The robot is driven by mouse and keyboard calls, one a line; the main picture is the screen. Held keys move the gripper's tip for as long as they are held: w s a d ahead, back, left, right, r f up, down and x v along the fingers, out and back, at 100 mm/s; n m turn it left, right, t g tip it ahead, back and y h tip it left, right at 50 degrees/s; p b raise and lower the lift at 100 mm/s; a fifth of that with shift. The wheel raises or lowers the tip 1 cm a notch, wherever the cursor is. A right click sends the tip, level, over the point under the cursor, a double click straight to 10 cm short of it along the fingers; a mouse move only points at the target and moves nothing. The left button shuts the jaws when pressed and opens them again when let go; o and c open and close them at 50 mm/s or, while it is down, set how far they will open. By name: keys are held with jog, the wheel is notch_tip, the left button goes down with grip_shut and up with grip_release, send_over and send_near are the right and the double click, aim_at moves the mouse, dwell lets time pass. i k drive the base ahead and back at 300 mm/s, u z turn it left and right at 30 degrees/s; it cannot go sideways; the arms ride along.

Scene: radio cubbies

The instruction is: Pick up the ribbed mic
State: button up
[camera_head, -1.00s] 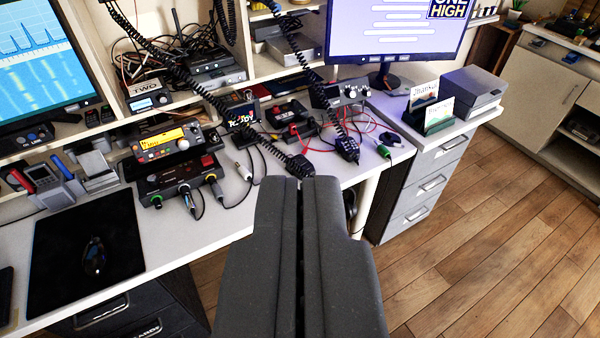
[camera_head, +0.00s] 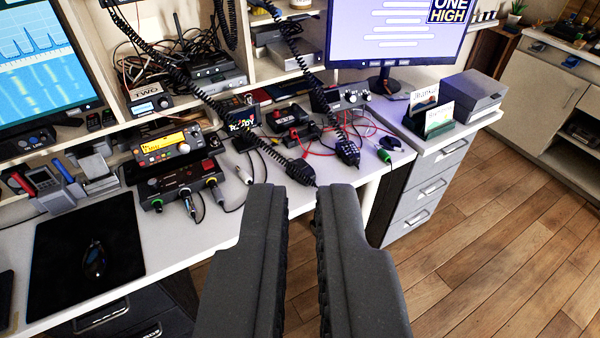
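Two black hand mics hang on coiled cords at the front of the desk. The left mic (camera_head: 302,172) shows just above the gap between my fingertips, near the desk's front edge. The right mic (camera_head: 347,152) is a little farther right, and its face seems to have ridges. I cannot tell for certain which one is the ribbed mic. My gripper (camera_head: 301,190) is open and empty, its two dark fingers apart and pointing toward the desk. I cannot tell how far the fingertips are from the mics.
Coiled cords (camera_head: 200,84) run down from the shelves to the mics. Radios (camera_head: 165,146), a control box (camera_head: 180,185), cables and plugs crowd the desk (camera_head: 190,240). A black mouse pad (camera_head: 60,275) lies at left. A drawer cabinet (camera_head: 432,185) stands right, with open wooden floor (camera_head: 480,250) beyond.

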aim_at(299, 162)
jog(key=z, duration=0.05)
jog(key=k, duration=0.5)
jog(key=z, duration=1.45)
jog(key=i, duration=1.35)
jog(key=u, duration=2.4)
jog(key=i, duration=0.85)
jog(key=u, duration=0.1)
